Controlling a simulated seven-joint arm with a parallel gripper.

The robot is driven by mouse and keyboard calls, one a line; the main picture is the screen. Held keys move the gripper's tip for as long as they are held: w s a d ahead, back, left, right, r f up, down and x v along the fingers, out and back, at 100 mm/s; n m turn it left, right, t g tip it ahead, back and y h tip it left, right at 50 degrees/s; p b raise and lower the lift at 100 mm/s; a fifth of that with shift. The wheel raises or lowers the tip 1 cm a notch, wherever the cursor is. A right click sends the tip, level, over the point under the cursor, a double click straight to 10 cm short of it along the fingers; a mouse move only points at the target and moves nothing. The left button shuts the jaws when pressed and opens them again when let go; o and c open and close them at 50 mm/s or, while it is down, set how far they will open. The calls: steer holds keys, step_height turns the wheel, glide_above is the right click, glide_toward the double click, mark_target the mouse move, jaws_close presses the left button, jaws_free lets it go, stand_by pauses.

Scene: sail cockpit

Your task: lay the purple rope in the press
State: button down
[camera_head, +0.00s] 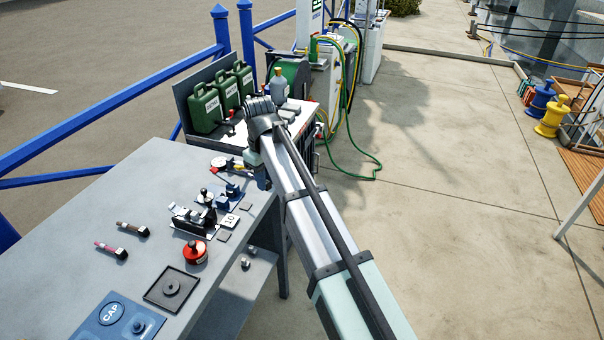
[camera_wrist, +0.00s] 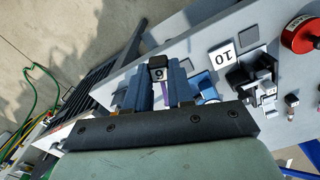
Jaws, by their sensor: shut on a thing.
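My gripper (camera_wrist: 168,92) is shut on the purple rope (camera_wrist: 165,89). A thin purple strip of the rope shows between the two fingers in the wrist view. A black end block with a white label reading 6 sits at the rope's far end, by the fingertips. In the head view my arm hides most of the gripper and the rope. A black device that looks like the press (camera_head: 190,220) stands on the grey bench, and it also shows in the wrist view (camera_wrist: 247,74). My gripper is apart from it, beyond the blue fixture (camera_head: 231,189).
A plate marked 10 (camera_head: 230,221) lies beside the black device. A red round pot (camera_head: 195,252), a pink rope piece (camera_head: 107,247) and a brown one (camera_head: 129,228) are on the bench (camera_head: 130,187). Green cans (camera_head: 205,108) stand behind.

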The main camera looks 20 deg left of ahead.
mark_target(245, 205)
steer(key=shift+s+a+f+n, duration=0.25)
steer(key=shift+a+f+n, duration=0.4)
steer(key=shift+a, duration=0.5)
steer(key=shift+s+a+f+n, duration=0.2)
steer(key=shift+a+f+n, duration=0.5)
steer(key=shift+a, duration=0.5)
steer(key=shift+s+a+f+n, duration=0.25)
steer(key=shift+a+f+n, duration=0.4)
steer(key=shift+a, duration=0.5)
steer(key=shift+f, duration=2.05)
steer(key=c, duration=0.5)
jaws_free()
steer(key=shift+r, duration=0.15)
step_height(245, 205, up, 7)
stand_by(0.5)
stand_by(0.4)
